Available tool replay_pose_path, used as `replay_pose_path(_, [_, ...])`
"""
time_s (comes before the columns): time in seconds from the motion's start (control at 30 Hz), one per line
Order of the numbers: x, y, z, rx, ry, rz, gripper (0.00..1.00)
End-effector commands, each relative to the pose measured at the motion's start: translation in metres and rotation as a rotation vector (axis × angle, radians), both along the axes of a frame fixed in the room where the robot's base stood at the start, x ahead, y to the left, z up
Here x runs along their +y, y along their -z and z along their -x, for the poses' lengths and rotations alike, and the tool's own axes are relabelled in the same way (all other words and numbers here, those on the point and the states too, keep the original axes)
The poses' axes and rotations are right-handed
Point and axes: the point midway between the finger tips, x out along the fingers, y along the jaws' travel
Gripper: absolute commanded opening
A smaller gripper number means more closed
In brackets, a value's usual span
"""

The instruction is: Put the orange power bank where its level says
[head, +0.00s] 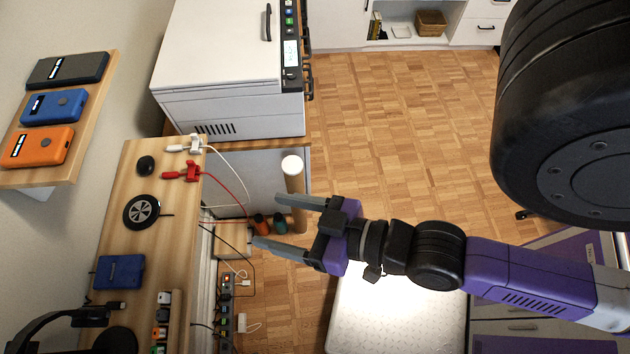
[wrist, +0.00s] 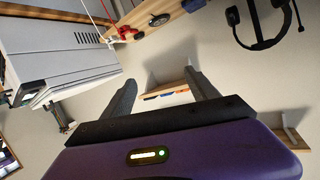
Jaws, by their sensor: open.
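The orange power bank (head: 37,147) lies on a wooden wall shelf (head: 86,127) at the left of the head view, at the near end of a row. A row of small light bars shows on its left part; I cannot read the level for sure. A blue power bank (head: 53,107) and a black one (head: 67,70) lie beyond it. My gripper (head: 268,221) is open and empty, right of the desk and well apart from the shelf. In the wrist view my gripper (wrist: 163,80) points toward the wall, with the shelf (wrist: 182,98) small between its fingers.
The wooden desk (head: 125,170) carries a white cable plug (head: 190,145), a red one (head: 185,173), a round black pad (head: 141,211), a blue box (head: 119,272) and headphones (head: 60,318). A white cabinet (head: 225,60) stands behind. A power strip (head: 226,300) lies below the desk.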

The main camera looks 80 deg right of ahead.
Motion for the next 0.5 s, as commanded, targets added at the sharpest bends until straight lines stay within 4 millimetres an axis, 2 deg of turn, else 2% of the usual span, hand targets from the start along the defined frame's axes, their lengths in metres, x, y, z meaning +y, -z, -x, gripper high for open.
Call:
replay_pose_path(0.03, [0.000, 0.001, 0.020, 0.009, -0.028, 0.035, 0.69])
replay_pose_path(0.1, [-0.003, -0.004, 0.038, 0.002, -0.058, 0.075, 0.69])
replay_pose_path(0.2, [-0.005, -0.010, 0.055, -0.009, -0.096, 0.118, 0.69])
replay_pose_path(0.33, [-0.007, -0.015, 0.065, -0.020, -0.120, 0.144, 0.69])
replay_pose_path(0.5, [-0.007, -0.016, 0.066, -0.023, -0.123, 0.147, 0.69])
